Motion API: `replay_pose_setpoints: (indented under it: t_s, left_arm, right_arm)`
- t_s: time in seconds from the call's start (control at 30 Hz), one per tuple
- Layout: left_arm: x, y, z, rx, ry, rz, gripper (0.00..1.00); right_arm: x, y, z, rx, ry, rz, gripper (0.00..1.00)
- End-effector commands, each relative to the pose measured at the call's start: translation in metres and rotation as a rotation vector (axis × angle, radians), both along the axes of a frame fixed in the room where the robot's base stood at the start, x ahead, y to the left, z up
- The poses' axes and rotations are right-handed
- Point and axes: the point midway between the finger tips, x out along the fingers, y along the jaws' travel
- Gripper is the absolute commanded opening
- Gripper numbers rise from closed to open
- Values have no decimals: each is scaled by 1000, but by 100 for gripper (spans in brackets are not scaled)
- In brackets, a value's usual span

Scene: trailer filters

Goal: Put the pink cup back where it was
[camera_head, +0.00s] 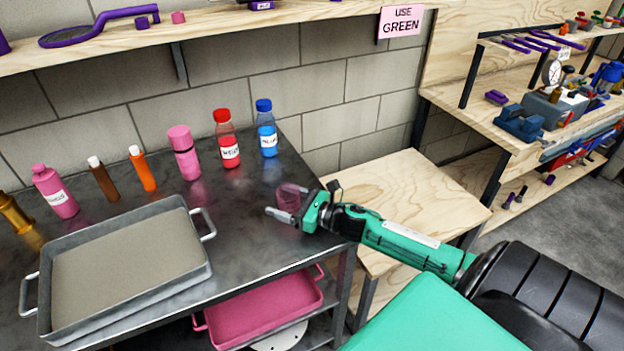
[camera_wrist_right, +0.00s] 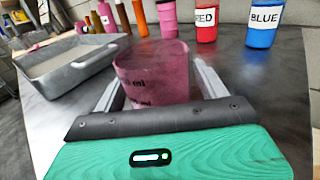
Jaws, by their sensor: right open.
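The pink cup (camera_head: 287,197) is translucent and stands upright on the dark metal table, near its right end. It also shows in the right wrist view (camera_wrist_right: 152,75), with dark volume marks on its side. My right gripper (camera_head: 290,202) is open, with its fingers on either side of the cup. In the right wrist view (camera_wrist_right: 158,88) a gap shows between the cup and the right finger; whether the left finger touches it I cannot tell. My left gripper is not in view.
A grey metal tray (camera_head: 205,265) stands on the table at left. Along the back stand several bottles, including a red one (camera_head: 227,140), a blue one (camera_head: 266,128) and a pink one (camera_head: 184,153). A pink tray (camera_head: 265,312) lies on the shelf below. Bare tabletop lies between tray and cup.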

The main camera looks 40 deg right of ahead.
Motion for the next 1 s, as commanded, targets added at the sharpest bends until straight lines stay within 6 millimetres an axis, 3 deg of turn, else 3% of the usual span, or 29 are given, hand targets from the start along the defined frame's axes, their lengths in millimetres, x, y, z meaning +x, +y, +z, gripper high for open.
replay_pose_setpoints:
  t_s: [0.07,0.2,0.6,1.0]
  left_arm:
    - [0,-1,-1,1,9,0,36]
    - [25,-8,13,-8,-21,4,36]
    - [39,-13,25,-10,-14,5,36]
    - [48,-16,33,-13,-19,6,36]
  right_arm:
    - [-11,-5,-4,0,3,1,74]
    - [-29,-14,-4,-1,4,0,74]
    - [-77,-38,-3,-1,4,0,74]
    - [-100,-50,-1,-1,2,1,74]
